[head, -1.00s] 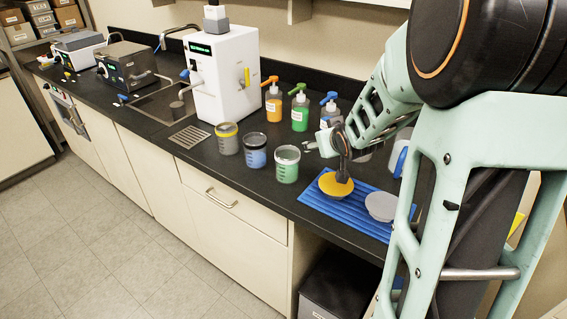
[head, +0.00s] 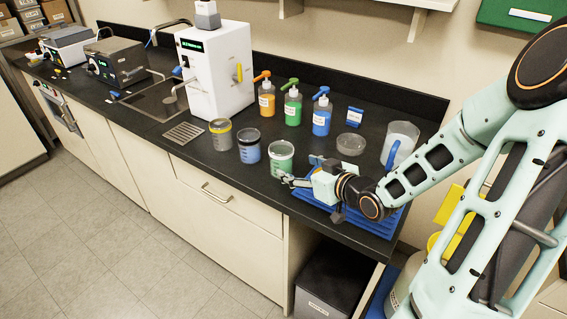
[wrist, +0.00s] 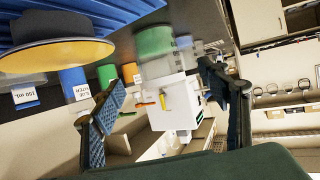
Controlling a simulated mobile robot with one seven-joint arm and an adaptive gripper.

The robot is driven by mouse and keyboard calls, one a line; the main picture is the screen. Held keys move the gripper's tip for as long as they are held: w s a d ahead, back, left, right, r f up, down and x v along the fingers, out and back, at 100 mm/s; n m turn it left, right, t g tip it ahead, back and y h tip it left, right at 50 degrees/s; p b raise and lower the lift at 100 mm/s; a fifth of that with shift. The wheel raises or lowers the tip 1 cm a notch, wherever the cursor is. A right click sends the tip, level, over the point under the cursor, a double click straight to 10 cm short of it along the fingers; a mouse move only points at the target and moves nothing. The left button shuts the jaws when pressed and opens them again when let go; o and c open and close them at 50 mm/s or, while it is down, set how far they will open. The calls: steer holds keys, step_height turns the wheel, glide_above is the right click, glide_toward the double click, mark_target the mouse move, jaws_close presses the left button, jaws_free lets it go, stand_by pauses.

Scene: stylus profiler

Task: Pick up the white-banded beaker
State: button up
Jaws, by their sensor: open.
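The white-banded beaker (head: 281,159) holds green liquid and stands upright on the dark counter, at the right end of a row of three beakers. My gripper (head: 299,172) is open and empty just to its right, low and level, with its fingers pointing toward it. In the wrist view the picture is tilted over, and the green beaker (wrist: 155,45) shows ahead between the two spread fingers (wrist: 168,82). Whether a finger touches the beaker cannot be told.
A dark-banded beaker (head: 249,147) with blue liquid and a yellow-banded beaker (head: 221,134) stand left of it. Several pump bottles (head: 293,106) stand behind. The blue mat (head: 388,222) lies under my arm. A yellow disc (wrist: 60,55) is close in the wrist view.

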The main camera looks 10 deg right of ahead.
mark_target(287, 163)
steer(key=x, duration=0.5)
steer(key=shift+w+f, duration=0.1)
steer(key=shift+f, duration=0.1)
steer(key=shift+f+x, duration=0.2)
steer(key=shift+x, duration=2.35)
steer(key=shift+d, duration=0.15)
steer(key=c, duration=1.4)
